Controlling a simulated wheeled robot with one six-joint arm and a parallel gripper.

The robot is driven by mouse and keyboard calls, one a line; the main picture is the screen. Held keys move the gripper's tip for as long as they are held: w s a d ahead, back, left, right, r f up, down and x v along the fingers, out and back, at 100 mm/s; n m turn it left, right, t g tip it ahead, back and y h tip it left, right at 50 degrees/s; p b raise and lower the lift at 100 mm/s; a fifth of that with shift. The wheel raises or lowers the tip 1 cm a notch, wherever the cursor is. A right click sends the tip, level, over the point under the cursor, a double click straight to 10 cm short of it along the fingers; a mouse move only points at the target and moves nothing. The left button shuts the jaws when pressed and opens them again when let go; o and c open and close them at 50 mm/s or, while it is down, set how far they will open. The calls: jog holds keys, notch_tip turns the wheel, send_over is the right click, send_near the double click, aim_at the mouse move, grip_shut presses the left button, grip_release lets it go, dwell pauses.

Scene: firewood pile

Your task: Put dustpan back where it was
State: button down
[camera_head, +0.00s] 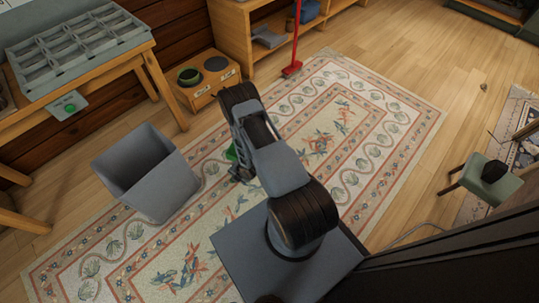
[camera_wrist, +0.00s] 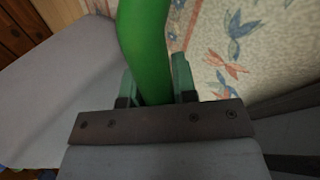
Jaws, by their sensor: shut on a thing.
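My gripper (camera_wrist: 156,82) is shut on a green rounded handle (camera_wrist: 143,45), which runs up between the two fingers in the wrist view. I take this to be the dustpan, but its pan is not visible there. In the head view my gripper (camera_head: 238,172) is low over the rug, right of the grey bin, and mostly hidden by my arm. Only a small green part of the held thing (camera_head: 231,153) shows beside it. I cannot tell whether it touches the rug.
An open grey bin (camera_head: 178,188) stands close left on the patterned rug (camera_head: 400,118). A red-handled broom (camera_head: 296,45) stands by the shelf unit (camera_head: 234,28). A stool (camera_head: 490,184) is at right. The rug's right half is clear.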

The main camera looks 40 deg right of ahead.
jog(key=d+f+b, duration=0.1)
jog(key=d, duration=0.1)
jog(key=w+d+f+b, duration=0.1)
jog(key=d+f, duration=0.1)
jog(key=d, duration=0.1)
jog(key=w+d+f+b, duration=0.1)
jog(key=d+f+b, duration=0.1)
jog(key=d, duration=0.1)
jog(key=d+f+b, duration=0.1)
jog(key=d+f, duration=0.1)
jog(key=w+d+f+b, duration=0.1)
jog(key=d+f+b, duration=0.1)
jog(key=d+f, duration=0.1)
jog(key=shift+w+f, duration=0.1)
jog(key=shift+f, duration=0.1)
notch_tip(320, 180, down, 3)
jog(key=shift+d+f+b, duration=0.1)
jog(key=shift+d+b, duration=0.05)
jog(key=shift+b, duration=0.9)
jog(key=c, duration=0.9)
grip_release()
